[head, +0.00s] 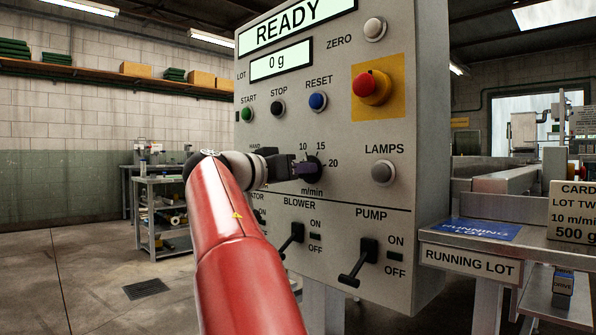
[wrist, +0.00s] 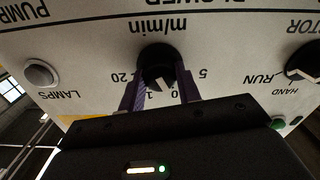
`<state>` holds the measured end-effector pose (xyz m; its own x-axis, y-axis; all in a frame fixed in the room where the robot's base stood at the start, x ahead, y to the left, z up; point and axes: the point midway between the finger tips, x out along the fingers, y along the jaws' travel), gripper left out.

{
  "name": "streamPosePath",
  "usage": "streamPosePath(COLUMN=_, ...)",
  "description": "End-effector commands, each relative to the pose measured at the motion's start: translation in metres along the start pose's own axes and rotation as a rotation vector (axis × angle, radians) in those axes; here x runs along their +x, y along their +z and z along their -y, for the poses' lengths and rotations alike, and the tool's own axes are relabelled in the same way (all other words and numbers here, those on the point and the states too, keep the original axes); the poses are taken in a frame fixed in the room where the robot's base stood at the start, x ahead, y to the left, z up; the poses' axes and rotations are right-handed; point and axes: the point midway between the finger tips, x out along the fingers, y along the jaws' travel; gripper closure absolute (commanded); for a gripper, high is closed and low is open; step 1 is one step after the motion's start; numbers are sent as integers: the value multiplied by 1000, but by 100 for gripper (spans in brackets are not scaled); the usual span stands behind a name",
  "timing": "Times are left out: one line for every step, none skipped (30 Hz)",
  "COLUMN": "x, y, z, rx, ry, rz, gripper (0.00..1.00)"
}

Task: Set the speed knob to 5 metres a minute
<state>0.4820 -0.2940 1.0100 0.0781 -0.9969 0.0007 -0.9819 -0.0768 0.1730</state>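The speed knob (head: 314,169) is a round black dial marked m/min on the grey panel, with 10, 15 and 20 around it. In the wrist view the picture is upside down; the knob (wrist: 157,66) carries a white pointer that points between 10 and 15, and the 5 mark shows to the right. My gripper (wrist: 160,88) has its purple fingers apart, one on each side of the knob; I cannot tell whether they touch it. In the head view my gripper (head: 302,169) covers the knob's left side and the 5 mark. The fingers partly hide the 10 and 15 in the wrist view.
The panel holds START, STOP and RESET buttons, a red emergency button (head: 371,87), a LAMPS button (head: 382,173), and BLOWER (head: 291,239) and PUMP (head: 360,262) levers below the knob. A HAND/RUN switch (wrist: 304,64) is beside it. The display (head: 296,24) reads READY.

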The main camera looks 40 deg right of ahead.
Motion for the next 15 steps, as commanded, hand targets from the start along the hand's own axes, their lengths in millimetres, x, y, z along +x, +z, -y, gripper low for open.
streamPosePath(x=0, y=0, z=0, rx=0, ry=-1, rz=0, gripper=75)
streamPosePath(x=0, y=0, z=0, rx=0, ry=-1, rz=0, gripper=79)
streamPosePath(x=0, y=0, z=0, rx=0, ry=-1, rz=0, gripper=84)
streamPosePath(x=0, y=0, z=0, rx=0, ry=-1, rz=0, gripper=88)
streamPosePath(x=0, y=0, z=0, rx=0, ry=-1, rz=0, gripper=89)
streamPosePath(x=0, y=0, z=0, rx=0, ry=-1, rz=0, gripper=89)
streamPosePath(x=0, y=0, z=0, rx=-1, ry=-1, rz=0, gripper=89)
streamPosePath(x=0, y=0, z=0, rx=-3, ry=-1, rz=0, gripper=89)
streamPosePath(x=0, y=0, z=0, rx=-6, ry=-1, rz=0, gripper=89)
streamPosePath(x=0, y=0, z=0, rx=-10, ry=-1, rz=0, gripper=89)
streamPosePath(x=0, y=0, z=0, rx=-15, ry=-1, rz=0, gripper=89)
streamPosePath(x=0, y=0, z=0, rx=-24, ry=-1, rz=0, gripper=89)
streamPosePath(x=0, y=0, z=0, rx=-33, ry=-1, rz=0, gripper=89)
streamPosePath(x=0, y=0, z=0, rx=-44, ry=-1, rz=0, gripper=89)
streamPosePath(x=0, y=0, z=0, rx=-60, ry=-1, rz=0, gripper=89)
